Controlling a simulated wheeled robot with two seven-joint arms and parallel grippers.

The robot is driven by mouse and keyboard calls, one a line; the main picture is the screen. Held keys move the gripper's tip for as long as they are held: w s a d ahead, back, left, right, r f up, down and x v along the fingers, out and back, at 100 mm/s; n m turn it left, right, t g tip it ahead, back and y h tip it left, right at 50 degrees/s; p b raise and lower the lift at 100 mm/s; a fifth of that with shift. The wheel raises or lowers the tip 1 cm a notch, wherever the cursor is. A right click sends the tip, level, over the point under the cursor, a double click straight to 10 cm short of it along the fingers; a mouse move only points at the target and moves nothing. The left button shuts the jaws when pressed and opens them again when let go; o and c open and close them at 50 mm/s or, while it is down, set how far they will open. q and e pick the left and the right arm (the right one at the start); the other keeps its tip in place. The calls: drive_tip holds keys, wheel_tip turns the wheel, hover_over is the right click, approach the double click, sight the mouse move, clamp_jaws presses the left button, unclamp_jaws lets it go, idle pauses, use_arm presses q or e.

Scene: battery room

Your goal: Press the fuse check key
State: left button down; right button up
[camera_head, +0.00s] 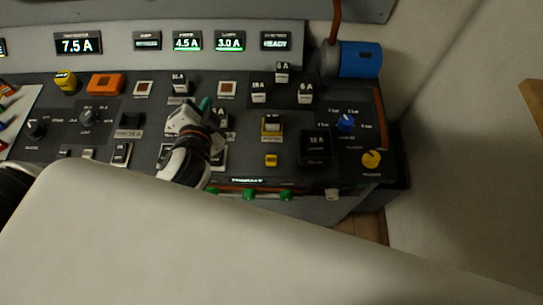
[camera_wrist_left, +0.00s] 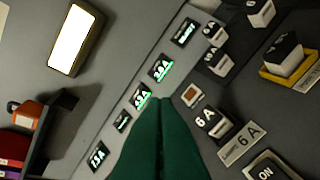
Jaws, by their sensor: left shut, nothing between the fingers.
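No key carries a label that I can read as fuse check. Two small square keys with orange faces, one left (camera_head: 143,88) and one right (camera_head: 227,88), sit on the dark sloping console (camera_head: 55,110). One orange-faced key (camera_wrist_left: 192,95) also shows in the left wrist view, right of my fingertips. My left gripper (camera_head: 205,104) is over the middle of the console, its green fingers shut and empty. The closed fingers (camera_wrist_left: 158,103) fill the lower middle of the wrist view; whether they touch anything is unclear. My wrist hides part of the console. My right gripper is not in view.
Displays reading 7.5 A (camera_head: 77,43), 4.5 A (camera_head: 187,41), 3.0 A (camera_head: 230,41) and READY (camera_head: 275,41) line the back panel. A blue cylinder (camera_head: 360,60) and blue knob (camera_head: 346,123) are right.

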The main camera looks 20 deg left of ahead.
use_arm(q)
drive_tip(key=w+d+r+m+t+h, duration=0.1)
drive_tip(key=d+r+m+t+h, duration=0.45)
drive_tip(key=m, duration=0.55)
drive_tip(key=w+d+r+m+t+h, duration=0.1)
drive_tip(key=d+r+m+t+h, duration=0.1)
drive_tip(key=d+r+m+h, duration=0.65)
drive_tip(key=m+g+y, duration=0.4)
drive_tip(key=m+g, duration=1)
drive_tip(key=m, duration=1.2)
hover_over(267, 163)
wheel_tip(267, 163, down, 20)
drive_tip(key=shift+r+t, duration=0.15)
drive_tip(key=shift+t, duration=0.1)
wheel_tip(267, 163, down, 9)
drive_tip(key=b, duration=0.7)
drive_tip(key=shift+r, duration=0.1)
